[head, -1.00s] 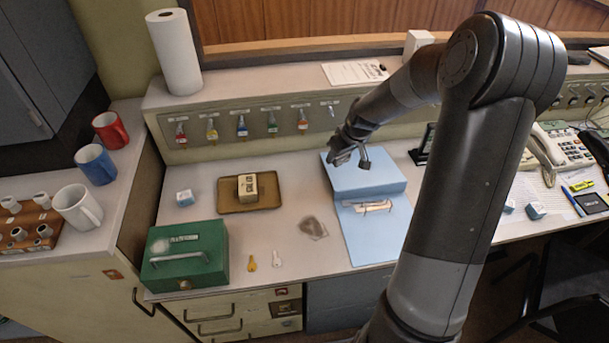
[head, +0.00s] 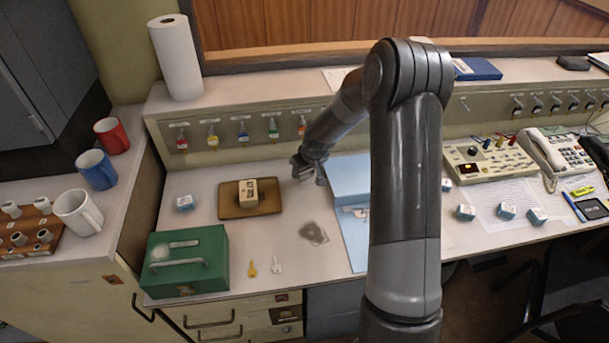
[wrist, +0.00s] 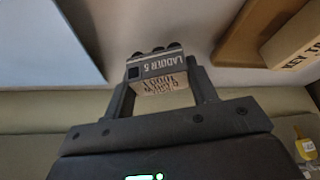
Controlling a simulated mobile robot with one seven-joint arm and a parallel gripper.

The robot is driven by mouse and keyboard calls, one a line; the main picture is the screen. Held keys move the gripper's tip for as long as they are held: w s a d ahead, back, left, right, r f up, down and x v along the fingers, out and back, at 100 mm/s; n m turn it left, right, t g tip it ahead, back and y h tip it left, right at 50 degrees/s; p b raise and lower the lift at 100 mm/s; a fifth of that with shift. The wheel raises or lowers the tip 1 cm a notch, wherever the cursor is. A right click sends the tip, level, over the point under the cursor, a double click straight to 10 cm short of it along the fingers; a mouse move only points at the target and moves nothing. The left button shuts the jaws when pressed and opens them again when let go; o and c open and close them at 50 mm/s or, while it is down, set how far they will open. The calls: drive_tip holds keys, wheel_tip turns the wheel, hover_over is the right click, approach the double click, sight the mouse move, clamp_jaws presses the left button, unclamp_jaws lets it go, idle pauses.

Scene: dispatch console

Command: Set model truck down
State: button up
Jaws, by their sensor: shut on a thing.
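My gripper (head: 308,170) is over the desk, between the brown tray and the light blue box, near the key panel. In the wrist view my gripper (wrist: 163,82) is shut on the model truck (wrist: 152,70), a small grey and tan body marked "LADDER 5" with dark wheels on the side away from my palm. A finger lies on each side of it. In the head view the truck is too small or hidden behind my gripper to make out. I cannot tell whether it touches the desk.
The brown tray (head: 228,211) with a tan labelled box (head: 248,191) is left of my gripper. The light blue box (head: 349,172) is close on its right. Bare desk surrounds the packet.

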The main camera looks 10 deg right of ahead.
drive_tip(key=shift+f, duration=1.3)
drive_tip(key=shift+f, duration=0.15)
drive_tip(key=o, duration=1)
drive_tip(key=shift+c, duration=0.2)
drive_tip(key=s+d+r+m+h, duration=0.1)
drive_tip(key=s+r, duration=0.9)
drive_tip(key=r, duration=0.4)
drive_tip(key=s+d+r+m+h, duration=0.1)
drive_tip(key=s+r, duration=0.8)
drive_tip(key=r, duration=0.5)
drive_tip(key=s+r+m, duration=0.1)
drive_tip(key=s+r, duration=0.1)
drive_tip(key=s, duration=0.7)
drive_tip(key=s+r+m+t, duration=0.1)
drive_tip(key=s+r, duration=0.2)
drive_tip(key=s, duration=0.7)
drive_tip(key=shift+d+r, duration=0.25)
drive_tip(key=shift+r, duration=0.05)
